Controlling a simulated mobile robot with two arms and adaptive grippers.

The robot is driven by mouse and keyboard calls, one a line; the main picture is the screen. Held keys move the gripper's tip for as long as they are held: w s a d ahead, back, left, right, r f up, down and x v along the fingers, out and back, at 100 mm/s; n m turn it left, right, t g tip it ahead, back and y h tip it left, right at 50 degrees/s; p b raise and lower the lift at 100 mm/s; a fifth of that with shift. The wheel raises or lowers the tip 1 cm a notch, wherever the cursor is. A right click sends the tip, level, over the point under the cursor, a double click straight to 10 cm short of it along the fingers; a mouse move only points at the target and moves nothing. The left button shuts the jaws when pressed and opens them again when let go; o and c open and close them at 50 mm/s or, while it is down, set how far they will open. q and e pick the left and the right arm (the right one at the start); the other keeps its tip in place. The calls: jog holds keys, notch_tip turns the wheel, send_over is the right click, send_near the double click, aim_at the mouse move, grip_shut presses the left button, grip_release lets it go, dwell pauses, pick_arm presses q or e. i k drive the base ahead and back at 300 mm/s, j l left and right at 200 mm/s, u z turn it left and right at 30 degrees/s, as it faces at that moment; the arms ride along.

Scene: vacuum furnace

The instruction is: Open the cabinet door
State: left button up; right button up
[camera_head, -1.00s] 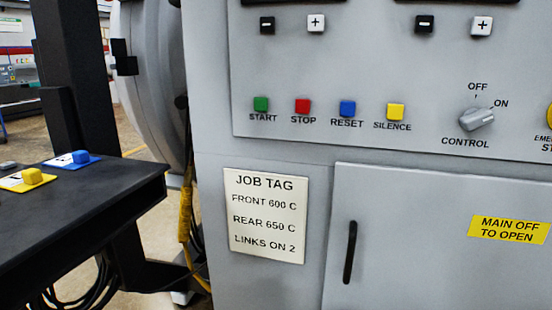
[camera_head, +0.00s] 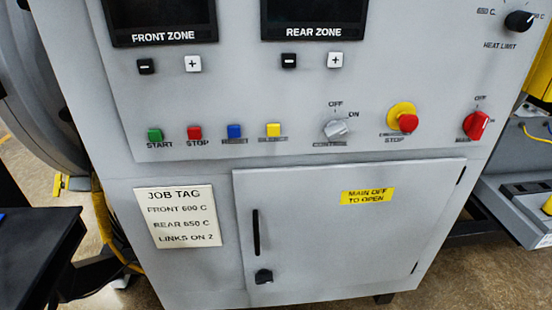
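The cabinet door (camera_head: 345,235) is a grey panel low on the front of the grey control cabinet, and it is shut. A black vertical handle (camera_head: 256,232) sits at its left edge. A black knob or latch (camera_head: 263,276) is just below the handle. Dark hinges show at the door's right edge. A yellow label (camera_head: 367,196) on the door reads "MAIN OFF TO OPEN". The red main switch (camera_head: 476,125) is at the panel's right; its pointer setting is hard to read. Neither of my grippers is in view.
Above the door are a grey control knob (camera_head: 337,129), a red emergency stop (camera_head: 407,123) and coloured buttons. A job tag (camera_head: 178,217) is left of the door. A black table (camera_head: 40,250) stands at the left. A grey tray (camera_head: 520,205) with yellow items is at the right.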

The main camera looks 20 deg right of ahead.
aim_at(315, 227)
jog(key=z, duration=1.1)
